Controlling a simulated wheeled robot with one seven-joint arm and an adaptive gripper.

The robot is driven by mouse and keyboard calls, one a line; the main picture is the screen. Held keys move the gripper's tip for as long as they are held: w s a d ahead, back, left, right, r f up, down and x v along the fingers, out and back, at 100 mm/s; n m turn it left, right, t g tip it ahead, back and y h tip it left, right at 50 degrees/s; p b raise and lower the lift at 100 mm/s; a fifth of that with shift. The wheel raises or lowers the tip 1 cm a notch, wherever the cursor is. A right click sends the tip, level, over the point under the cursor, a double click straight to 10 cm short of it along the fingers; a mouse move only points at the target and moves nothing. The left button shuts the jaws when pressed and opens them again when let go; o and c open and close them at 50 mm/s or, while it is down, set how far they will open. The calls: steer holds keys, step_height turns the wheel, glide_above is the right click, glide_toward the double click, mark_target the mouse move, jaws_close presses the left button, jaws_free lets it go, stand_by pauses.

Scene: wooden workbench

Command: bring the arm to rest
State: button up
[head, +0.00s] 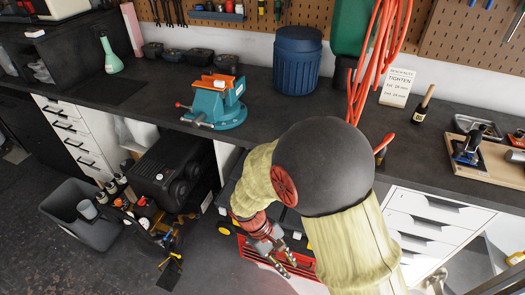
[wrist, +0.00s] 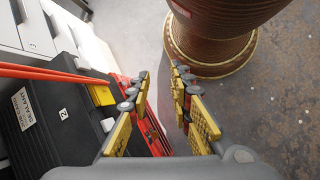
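My gripper (head: 278,262) hangs low in front of the workbench in the head view, pointing down beside the bench's lower shelf. My arm is bent, with its large dark joint in front of the bench edge. In the wrist view the two fingers of my gripper (wrist: 159,71) stand apart with a gap between them and nothing in it. The gripper is open and empty. A red crate (head: 262,256) lies below and behind the gripper in the head view; my arm hides part of it.
The bench (head: 262,110) holds a blue vise (head: 215,103), a blue bin (head: 297,62), a card (head: 397,88) and a wooden tray (head: 492,160). White drawers (head: 425,225) stand right of my arm. A grey bin (head: 85,215) stands on the floor at left.

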steer(key=s+d+r+m+t+y+p, duration=0.1)
steer(key=s+d+r+m+t+y, duration=0.1)
steer(key=r, duration=0.9)
steer(key=s+d+r+m+t+y+p, duration=0.1)
steer(key=d+r, duration=0.4)
steer(key=r, duration=0.6)
steer(key=s+d+r+m+t+y+p, duration=0.2)
steer(key=s+d+r+m+t, duration=0.1)
steer(key=r, duration=0.8)
steer(key=d+m+t, duration=0.1)
steer(key=m+t, duration=0.1)
steer(key=shift+d+r+t+y, duration=0.25)
steer(key=shift+r+t+y, duration=0.05)
steer(key=shift+r, duration=0.1)
steer(key=shift+s, duration=0.1)
